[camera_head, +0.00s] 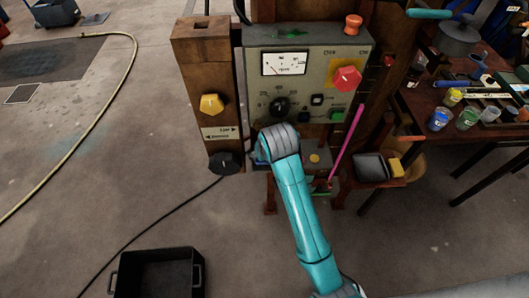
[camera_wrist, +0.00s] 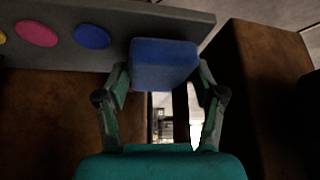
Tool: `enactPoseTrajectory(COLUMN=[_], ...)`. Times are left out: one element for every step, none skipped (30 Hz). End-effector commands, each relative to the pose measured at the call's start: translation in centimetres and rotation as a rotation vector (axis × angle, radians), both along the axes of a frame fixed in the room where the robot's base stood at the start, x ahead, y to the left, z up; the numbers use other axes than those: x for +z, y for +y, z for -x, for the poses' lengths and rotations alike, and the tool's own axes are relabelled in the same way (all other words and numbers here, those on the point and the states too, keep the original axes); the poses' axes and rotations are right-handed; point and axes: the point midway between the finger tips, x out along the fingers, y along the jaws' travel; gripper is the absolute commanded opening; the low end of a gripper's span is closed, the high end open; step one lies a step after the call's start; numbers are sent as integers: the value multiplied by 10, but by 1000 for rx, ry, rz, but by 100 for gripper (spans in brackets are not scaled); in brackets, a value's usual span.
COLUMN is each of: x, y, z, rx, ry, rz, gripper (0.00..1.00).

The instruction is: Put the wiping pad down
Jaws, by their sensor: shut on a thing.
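In the wrist view, a blue block-shaped pad (camera_wrist: 165,58), which looks like the wiping pad, sits between the two fingers of my gripper (camera_wrist: 163,80). The fingers are shut on its sides. The pad is in front of the edge of a grey ledge (camera_wrist: 112,22); I cannot tell whether it touches it. In the head view my arm reaches up to the front of the machine's panel, and the wrist hides the gripper and the pad.
The ledge bears yellow, pink (camera_wrist: 36,33) and blue (camera_wrist: 91,36) round spots. The grey control panel (camera_head: 313,65) has knobs and a dial. A black tray (camera_head: 371,167) and a yellow block (camera_head: 396,168) lie right. A black bin (camera_head: 155,275) stands on the floor.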

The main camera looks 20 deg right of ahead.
Motion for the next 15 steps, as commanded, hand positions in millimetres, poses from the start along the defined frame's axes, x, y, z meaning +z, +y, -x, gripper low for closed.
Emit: enactPoseTrajectory(x=[-4, -4, -5, -5, -5, -5, -4, -4, -5, -5, -5, -6, -7, -7, -7], y=[0, 0, 0, 0, 0, 0, 0, 0, 0, 0, 0, 0, 0, 0, 0], z=[1, 0, 0, 0, 0, 0, 0, 0, 0, 0, 0, 0, 0, 0, 0], rx=[0, 0, 0, 0, 0, 0, 0, 0, 0, 0, 0, 0, 0, 1, 1], ry=[1, 0, 0, -1, -1, -1, -1, -1, -1, -1, -1, -1, -1, -2, -2], rz=[0, 0, 0, 0, 0, -1, -1, -1, -1, -1, -1, -1, -1, -1, -1], gripper=[40, 40, 40, 40, 40, 40, 40, 40, 40, 40, 40, 40, 40, 73, 83])
